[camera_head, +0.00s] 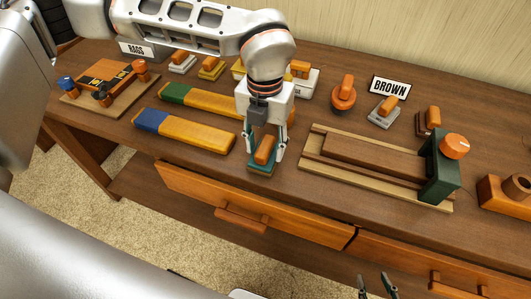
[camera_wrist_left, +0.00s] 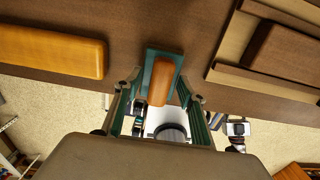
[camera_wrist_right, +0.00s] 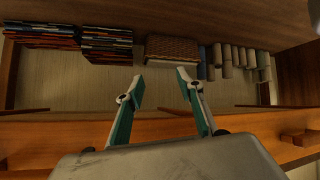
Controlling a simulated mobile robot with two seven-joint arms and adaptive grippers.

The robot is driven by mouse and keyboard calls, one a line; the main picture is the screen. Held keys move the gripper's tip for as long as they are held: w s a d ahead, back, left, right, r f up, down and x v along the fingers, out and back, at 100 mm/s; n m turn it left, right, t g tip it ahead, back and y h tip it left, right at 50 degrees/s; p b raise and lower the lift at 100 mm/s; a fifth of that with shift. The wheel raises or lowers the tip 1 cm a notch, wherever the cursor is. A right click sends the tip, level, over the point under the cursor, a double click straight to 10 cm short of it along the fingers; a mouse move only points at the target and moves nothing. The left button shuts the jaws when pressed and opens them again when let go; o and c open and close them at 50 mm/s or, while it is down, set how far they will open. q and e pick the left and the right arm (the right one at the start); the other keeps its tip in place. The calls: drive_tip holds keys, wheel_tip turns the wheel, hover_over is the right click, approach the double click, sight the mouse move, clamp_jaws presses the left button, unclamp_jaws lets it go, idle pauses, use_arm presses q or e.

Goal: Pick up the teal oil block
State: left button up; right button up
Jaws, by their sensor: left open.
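The teal oil block (camera_head: 261,169) has a teal base and an orange wooden handle (camera_head: 265,150). It sits on the table near the front edge. My left gripper (camera_head: 264,157) points down over it with its fingers open on either side of the handle. In the left wrist view the block (camera_wrist_left: 152,64) lies between and beyond the open fingertips (camera_wrist_left: 161,88); I cannot tell whether they touch it. My right gripper (camera_head: 377,286) is open and empty, low in front of the drawers. It also shows open in the right wrist view (camera_wrist_right: 158,88).
A blue-ended wooden bar (camera_head: 185,130) and a green-ended one (camera_head: 205,99) lie left of the block. A wooden fixture with a dark green clamp (camera_head: 440,172) is to the right. Small handled blocks and a "BROWN" sign (camera_head: 390,88) stand behind. Drawers (camera_head: 250,205) are below the front edge.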

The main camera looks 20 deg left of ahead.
sight(265, 145)
use_arm(q)
drive_tip(key=shift+r, duration=0.1)
drive_tip(key=shift+c, duration=0.8)
clamp_jaws()
drive_tip(key=shift+r, duration=0.55)
wheel_tip(265, 145, up, 19)
drive_tip(key=p, duration=0.2)
